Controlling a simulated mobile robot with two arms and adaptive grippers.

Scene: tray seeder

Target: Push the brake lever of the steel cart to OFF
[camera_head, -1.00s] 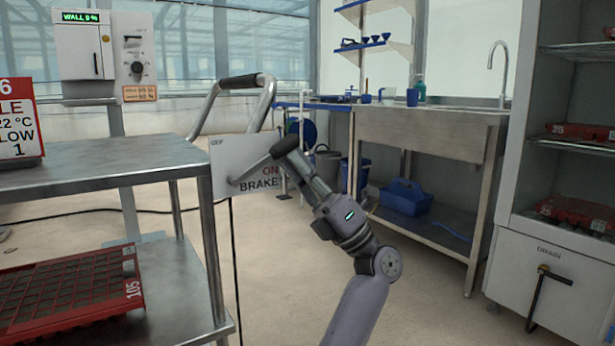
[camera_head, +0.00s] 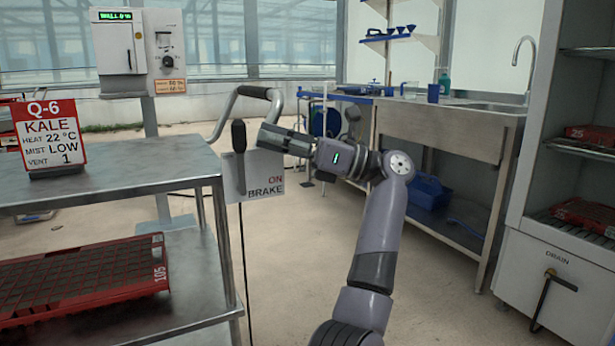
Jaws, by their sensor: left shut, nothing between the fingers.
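The steel cart (camera_head: 180,157) stands at the left, with a white brake plate (camera_head: 266,168) at its right end. The plate reads ON at the right and BRAKE below it; no OFF label is readable now. The brake lever (camera_head: 239,140) has a dark grip and stands nearly upright along the plate's left part, on the side away from ON.
A cart handle (camera_head: 222,115) rises behind the plate. A sign (camera_head: 50,138) stands on the cart top, and a red tray (camera_head: 80,275) lies on the lower shelf. A sink bench (camera_head: 440,128) and a cabinet (camera_head: 545,250) stand at the right. Floor between is clear.

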